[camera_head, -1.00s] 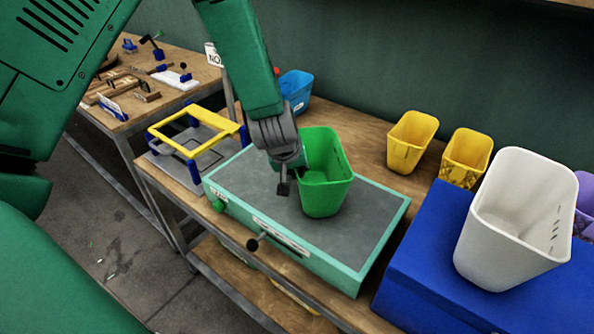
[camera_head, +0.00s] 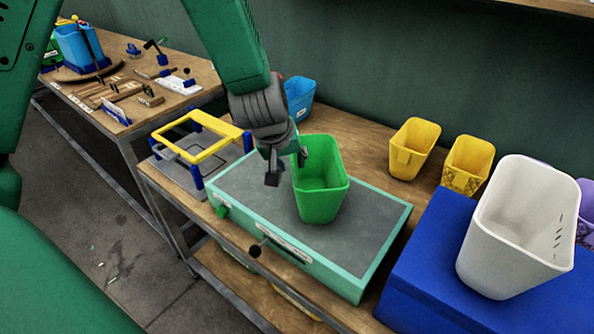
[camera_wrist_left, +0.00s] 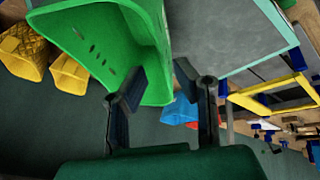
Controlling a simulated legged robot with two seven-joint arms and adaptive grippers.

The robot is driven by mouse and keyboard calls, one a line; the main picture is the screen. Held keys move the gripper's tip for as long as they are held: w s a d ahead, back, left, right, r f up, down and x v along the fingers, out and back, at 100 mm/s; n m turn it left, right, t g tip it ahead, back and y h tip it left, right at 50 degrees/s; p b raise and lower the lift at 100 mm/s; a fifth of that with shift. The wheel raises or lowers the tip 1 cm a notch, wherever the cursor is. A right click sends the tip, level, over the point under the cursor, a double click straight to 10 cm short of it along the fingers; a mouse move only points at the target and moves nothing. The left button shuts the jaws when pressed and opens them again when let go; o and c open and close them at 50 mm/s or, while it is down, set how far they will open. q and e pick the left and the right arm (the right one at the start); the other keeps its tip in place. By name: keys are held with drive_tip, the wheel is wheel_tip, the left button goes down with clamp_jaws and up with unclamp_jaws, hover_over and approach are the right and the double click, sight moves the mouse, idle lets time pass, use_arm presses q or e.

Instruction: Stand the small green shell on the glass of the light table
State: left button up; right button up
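The small green shell (camera_head: 322,200) stands upright, open end up, on the grey glass of the light table (camera_head: 372,228), which has a pale green frame. My left gripper (camera_head: 287,167) is at the shell's left rim. Its two fingers are apart: one hangs left of the shell, the other is at the rim. In the left wrist view the fingers (camera_wrist_left: 163,92) are spread, and the shell (camera_wrist_left: 92,45) fills the upper left, its edge reaching between them. I cannot tell whether a finger touches it. My right gripper is not in view.
A yellow-framed fixture (camera_head: 203,138) stands left of the light table, with a blue bin (camera_head: 299,98) behind. Two yellow shells (camera_head: 413,150) stand at the back right. A large white shell (camera_head: 515,235) stands on a blue box (camera_head: 425,260). The glass right of the green shell is clear.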

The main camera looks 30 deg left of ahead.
use_arm(q)
drive_tip(key=s+d+f+m+g, duration=0.15)
drive_tip(key=s+f+m, duration=0.25)
drive_tip(key=s+f, duration=0.85)
drive_tip(key=s+f+m+g, duration=0.3)
drive_tip(key=s+f+m, duration=0.2)
drive_tip(key=s+f, duration=0.75)
wheel_tip(320, 180, down, 9)
drive_tip(key=s+b, duration=0.2)
drive_tip(key=b, duration=0.9)
drive_tip(key=shift+d+h+b, duration=0.2)
drive_tip(key=shift+h+b, duration=0.15)
drive_tip(key=shift+h, duration=0.05)
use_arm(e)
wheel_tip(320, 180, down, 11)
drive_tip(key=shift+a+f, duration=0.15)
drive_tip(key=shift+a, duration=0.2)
use_arm(q)
drive_tip(key=shift+a+f, duration=0.1)
drive_tip(key=shift+a, duration=0.1)
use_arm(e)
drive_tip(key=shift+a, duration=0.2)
use_arm(q)
drive_tip(key=shift+d, duration=0.1)
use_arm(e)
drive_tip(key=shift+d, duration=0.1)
